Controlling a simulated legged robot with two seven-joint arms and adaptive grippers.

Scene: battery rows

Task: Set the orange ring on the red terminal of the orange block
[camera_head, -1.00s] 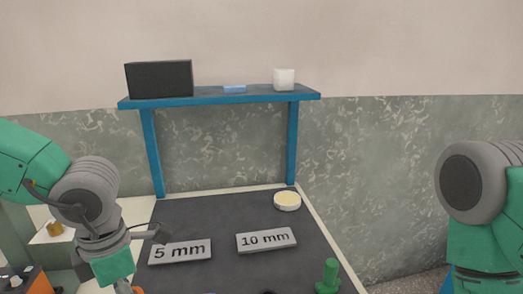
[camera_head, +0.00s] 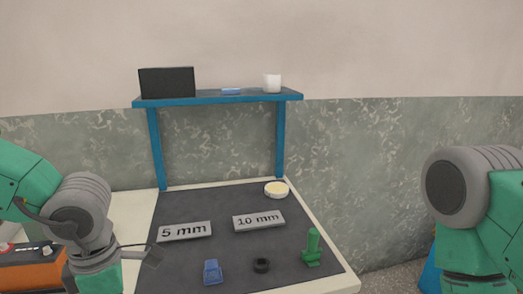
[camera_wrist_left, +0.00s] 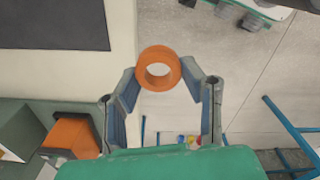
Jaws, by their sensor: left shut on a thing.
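The orange ring (camera_wrist_left: 143,74) is held upright between the fingertips of my left gripper (camera_wrist_left: 160,76) in the left wrist view, its hole facing the camera. My left gripper is shut on it, high above the floor. The orange block (camera_head: 32,277) stands at the lower left, partly cut off, left of my left arm. My right gripper is outside both views.
The dark mat (camera_head: 215,248) holds the "5 mm" (camera_head: 185,232) and "10 mm" (camera_head: 259,220) plates, a blue part (camera_head: 212,272), a black ring (camera_head: 262,265), a green part (camera_head: 312,246) and a round cream-topped dish (camera_head: 276,189). A blue shelf (camera_head: 218,100) stands behind.

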